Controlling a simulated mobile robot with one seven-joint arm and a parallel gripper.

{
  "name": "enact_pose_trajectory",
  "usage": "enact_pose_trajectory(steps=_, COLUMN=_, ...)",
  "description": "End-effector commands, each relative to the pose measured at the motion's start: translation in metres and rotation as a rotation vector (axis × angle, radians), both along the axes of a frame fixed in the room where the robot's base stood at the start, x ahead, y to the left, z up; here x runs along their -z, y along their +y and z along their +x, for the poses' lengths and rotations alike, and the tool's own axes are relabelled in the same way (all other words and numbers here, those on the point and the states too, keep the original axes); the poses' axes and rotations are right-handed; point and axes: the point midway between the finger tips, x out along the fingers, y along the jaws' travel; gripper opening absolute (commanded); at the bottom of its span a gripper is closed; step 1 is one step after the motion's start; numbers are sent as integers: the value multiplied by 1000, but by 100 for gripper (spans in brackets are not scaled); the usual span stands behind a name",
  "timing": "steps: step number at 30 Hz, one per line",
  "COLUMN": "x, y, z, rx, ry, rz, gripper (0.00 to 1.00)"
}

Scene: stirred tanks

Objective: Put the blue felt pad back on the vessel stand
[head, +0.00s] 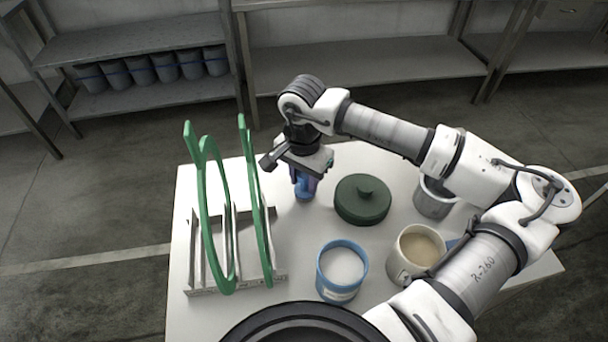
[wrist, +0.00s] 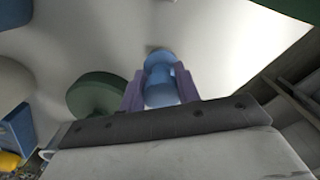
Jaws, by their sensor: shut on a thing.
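My gripper (head: 304,180) is above the back middle of the white table, pointing down. Its purple fingers are shut on a blue waisted piece with rounded ends (wrist: 162,80), which also shows below the gripper in the head view (head: 303,191). Its lower end is close to the table; I cannot tell whether it touches. I cannot make out for certain which thing is the vessel stand.
A metal rack (head: 281,275) with green hoops (head: 262,215) stands left. Right of my gripper are a dark green lid (head: 362,200) and a grey metal cup (head: 433,203). A blue tub (head: 338,290) and a beige-filled vessel (head: 402,268) stand nearer. My arm passes over the right side.

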Motion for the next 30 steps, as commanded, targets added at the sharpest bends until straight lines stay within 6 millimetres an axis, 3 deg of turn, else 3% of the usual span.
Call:
enact_pose_trajectory(steps=10, x=4, y=0, z=0, rx=0, ry=-1, rz=-1, gripper=0)
enact_pose_trajectory(steps=11, x=3, y=0, z=0, rx=0, ry=-1, rz=-1, gripper=33)
enact_pose_trajectory(steps=16, x=2, y=0, z=0, rx=0, ry=0, rz=0, gripper=54)
enact_pose_trajectory(steps=25, x=0, y=0, z=0, rx=0, ry=0, rz=0, gripper=54)
enact_pose_trajectory(steps=30, x=-14, y=-1, z=1, rx=1, ry=-5, rz=-3, gripper=54)
